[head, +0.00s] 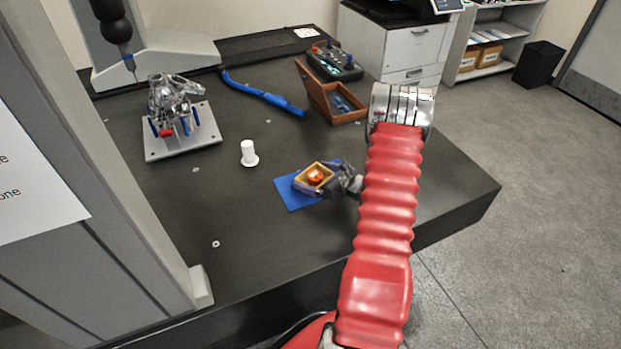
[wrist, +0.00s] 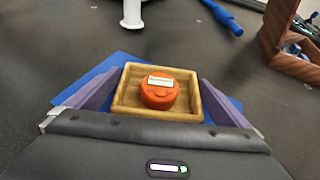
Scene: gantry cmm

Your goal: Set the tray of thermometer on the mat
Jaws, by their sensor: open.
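The wooden tray (wrist: 127,97) holds an orange round thermometer (wrist: 158,95) with a pale display. My gripper (head: 325,177) is open, with one finger on each side of the tray (wrist: 157,100). The thermometer (head: 316,177) sits inside the tray.
A white spool-like part (head: 249,154) stands left of the mat. A metal fixture plate (head: 183,140), a blue arm-like bar (head: 262,95) and an open wooden box (head: 330,107) lie farther back. The dark table (head: 235,205) is clear around the mat.

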